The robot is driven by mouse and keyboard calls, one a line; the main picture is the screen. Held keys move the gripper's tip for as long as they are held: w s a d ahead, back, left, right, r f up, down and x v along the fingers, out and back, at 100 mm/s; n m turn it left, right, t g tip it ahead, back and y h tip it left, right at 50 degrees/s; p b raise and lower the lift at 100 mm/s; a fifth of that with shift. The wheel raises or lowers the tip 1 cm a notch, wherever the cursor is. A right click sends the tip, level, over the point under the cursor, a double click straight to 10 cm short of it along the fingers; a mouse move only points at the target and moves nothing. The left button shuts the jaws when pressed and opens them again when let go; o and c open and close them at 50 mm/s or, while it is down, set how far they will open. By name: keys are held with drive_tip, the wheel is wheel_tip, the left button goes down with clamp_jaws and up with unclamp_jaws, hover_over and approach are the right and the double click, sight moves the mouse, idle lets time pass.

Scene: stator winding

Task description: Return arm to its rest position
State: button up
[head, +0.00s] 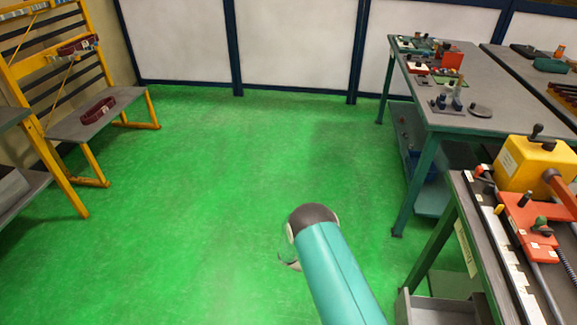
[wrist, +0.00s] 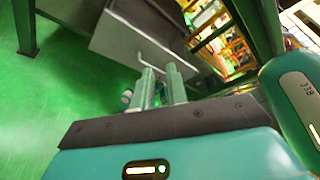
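My arm (head: 338,270), teal with a dark rounded joint, reaches up from the bottom of the head view over the green floor. My gripper is mostly hidden behind the arm there. In the wrist view my gripper (wrist: 161,88) shows two pale teal fingers side by side with a narrow gap between them. Nothing is seen held in it. It is clear of the benches' tops, with a grey box-like surface (wrist: 135,42) beyond the fingers.
A workbench (head: 470,115) with tools and parts stands at the right. A nearer bench (head: 468,215) carries a yellow block (head: 535,163) and red parts. A yellow-framed rack (head: 60,120) stands at the left. The green floor (head: 200,190) between them is open.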

wheel_tip(320, 180, up, 31)
drive_tip(key=m+t+y, duration=0.3)
drive_tip(key=m+y, duration=0.5)
drive_tip(key=m, duration=0.4)
drive_tip(key=s+a+r+m+t+y, duration=0.2)
drive_tip(key=s+r+m+t+y, duration=0.3)
drive_tip(key=s+r, duration=1.2)
drive_tip(key=s+m+t, duration=0.1)
drive_tip(key=m+t, duration=0.3)
drive_tip(key=m, duration=0.3)
drive_tip(key=shift+a+y, duration=0.2)
drive_tip(key=shift+y, duration=0.1)
drive_tip(key=shift+s+d, duration=0.15)
drive_tip(key=shift+s, duration=0.05)
